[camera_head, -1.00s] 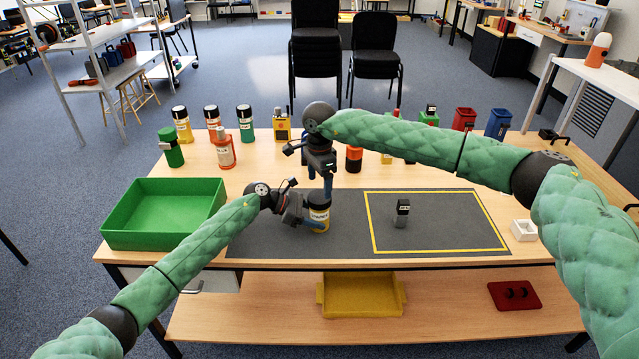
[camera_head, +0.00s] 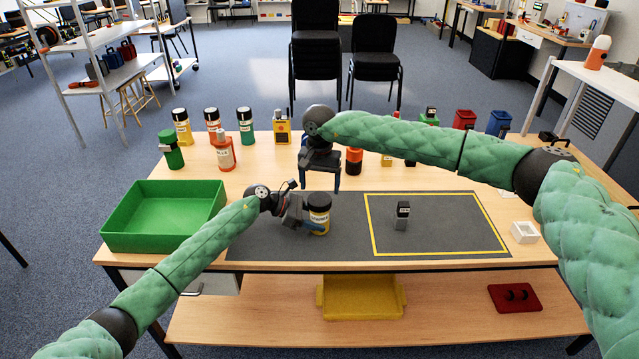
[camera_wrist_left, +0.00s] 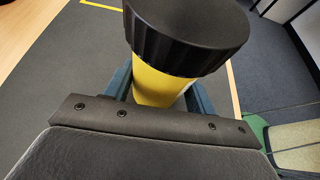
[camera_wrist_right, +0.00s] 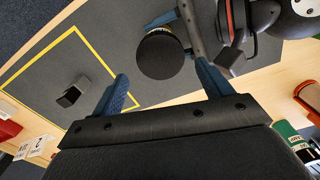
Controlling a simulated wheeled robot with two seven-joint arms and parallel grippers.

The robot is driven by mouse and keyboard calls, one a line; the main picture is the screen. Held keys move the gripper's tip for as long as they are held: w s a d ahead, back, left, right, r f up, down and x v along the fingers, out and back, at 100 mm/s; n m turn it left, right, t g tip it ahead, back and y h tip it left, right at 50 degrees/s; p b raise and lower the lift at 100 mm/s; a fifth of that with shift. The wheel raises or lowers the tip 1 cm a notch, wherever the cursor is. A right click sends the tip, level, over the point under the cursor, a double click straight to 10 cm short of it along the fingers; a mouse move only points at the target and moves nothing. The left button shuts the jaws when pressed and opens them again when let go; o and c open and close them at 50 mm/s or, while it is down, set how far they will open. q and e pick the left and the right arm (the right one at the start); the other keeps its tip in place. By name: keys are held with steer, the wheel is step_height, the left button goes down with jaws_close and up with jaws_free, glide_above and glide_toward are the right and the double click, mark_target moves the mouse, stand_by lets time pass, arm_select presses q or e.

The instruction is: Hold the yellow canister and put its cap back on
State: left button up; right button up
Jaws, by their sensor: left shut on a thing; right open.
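The yellow canister (camera_head: 319,222) stands upright on the grey mat, with its black cap (camera_head: 319,201) sitting on top. My left gripper (camera_head: 309,226) is shut around the canister's body from the left; the left wrist view shows the yellow body (camera_wrist_left: 160,85) between the fingers, below the black cap (camera_wrist_left: 188,38). My right gripper (camera_head: 322,182) is open and empty, above and behind the canister. In the right wrist view, the round cap top (camera_wrist_right: 160,56) lies beyond the spread fingers. Whether the cap is fully seated is hard to tell.
A small dark-topped grey object (camera_head: 402,215) stands inside the yellow outline on the mat (camera_head: 350,210). A green tray (camera_head: 163,222) is at left, a white square holder (camera_head: 524,232) at right.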

mark_target(319, 199)
steer(key=shift+f+n, duration=0.1)
steer(key=shift+n, duration=1.2)
steer(key=shift+f, duration=2.4)
steer(key=m, duration=1.2)
steer(key=shift+m, duration=0.3)
steer(key=n, duration=0.6)
steer(key=shift+n, duration=0.4)
steer(key=n, duration=0.5)
steer(key=shift+n, duration=0.4)
